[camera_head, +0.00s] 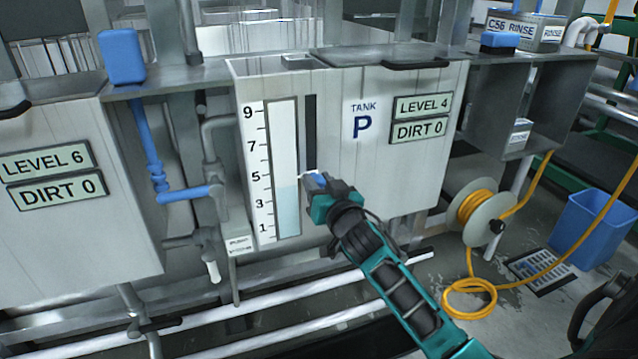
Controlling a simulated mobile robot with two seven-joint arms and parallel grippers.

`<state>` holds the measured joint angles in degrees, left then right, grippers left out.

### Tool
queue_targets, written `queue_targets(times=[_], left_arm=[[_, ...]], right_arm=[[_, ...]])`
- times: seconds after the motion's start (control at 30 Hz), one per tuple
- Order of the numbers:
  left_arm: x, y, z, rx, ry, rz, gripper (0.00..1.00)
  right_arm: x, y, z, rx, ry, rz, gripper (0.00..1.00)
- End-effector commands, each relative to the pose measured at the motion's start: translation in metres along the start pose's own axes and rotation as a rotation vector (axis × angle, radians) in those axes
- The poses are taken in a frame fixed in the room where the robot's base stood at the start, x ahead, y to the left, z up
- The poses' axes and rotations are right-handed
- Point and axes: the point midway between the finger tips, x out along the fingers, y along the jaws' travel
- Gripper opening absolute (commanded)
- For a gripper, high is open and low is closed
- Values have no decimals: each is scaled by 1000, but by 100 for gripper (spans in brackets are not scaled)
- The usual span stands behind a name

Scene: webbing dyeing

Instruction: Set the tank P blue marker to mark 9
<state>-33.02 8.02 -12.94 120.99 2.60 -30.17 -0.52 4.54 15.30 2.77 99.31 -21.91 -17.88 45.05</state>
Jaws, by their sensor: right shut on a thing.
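Tank P (432,181) is the white tank in the middle, with displays reading LEVEL 4 and DIRT 0. Its gauge scale (252,170) shows odd numbers from 1 at the bottom to 9 at the top. The sight tube (287,205) beside it holds pale blue liquid up to a little below 5. A dark vertical slot (310,125) runs to the right of the tube. The blue marker (315,181) sits in this slot at about mark 5. My right gripper (322,186) is shut on the marker and partly hides it. My left gripper is not in view.
Another white tank (60,225) with LEVEL 6 stands at the left, with blue piping (150,150) between. At the right are a hose reel (485,215), a loose yellow hose (560,255) and a blue bin (590,228). The tank front above my gripper is clear.

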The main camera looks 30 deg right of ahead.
Motion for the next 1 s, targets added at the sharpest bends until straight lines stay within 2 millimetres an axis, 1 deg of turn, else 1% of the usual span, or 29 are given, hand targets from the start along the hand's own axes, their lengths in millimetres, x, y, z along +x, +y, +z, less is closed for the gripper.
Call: queue_targets(times=[0.03, 0.1, 0.3, 0.43, 0.47, 0.53, 0.7, 0.83, 1.0], left_arm=[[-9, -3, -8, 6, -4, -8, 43], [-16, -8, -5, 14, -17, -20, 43], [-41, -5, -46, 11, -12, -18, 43], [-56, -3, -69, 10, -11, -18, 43], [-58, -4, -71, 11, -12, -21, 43], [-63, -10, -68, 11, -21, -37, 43], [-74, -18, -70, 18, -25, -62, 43], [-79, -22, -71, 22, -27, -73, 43], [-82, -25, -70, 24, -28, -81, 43]], right_arm=[[0, -4, -20, 3, 4, -2, 0], [0, -6, -34, 5, 4, -2, 0], [0, -13, -78, 6, 5, -3, 0], [0, -17, -104, 5, 6, -2, 0], [0, -18, -109, 5, 6, -2, 0], [0, -20, -121, 4, 6, -2, 0], [0, -23, -143, 4, 7, -3, 0], [0, -25, -154, 3, 8, -3, 0], [0, -26, -160, 2, 8, -4, 0]])
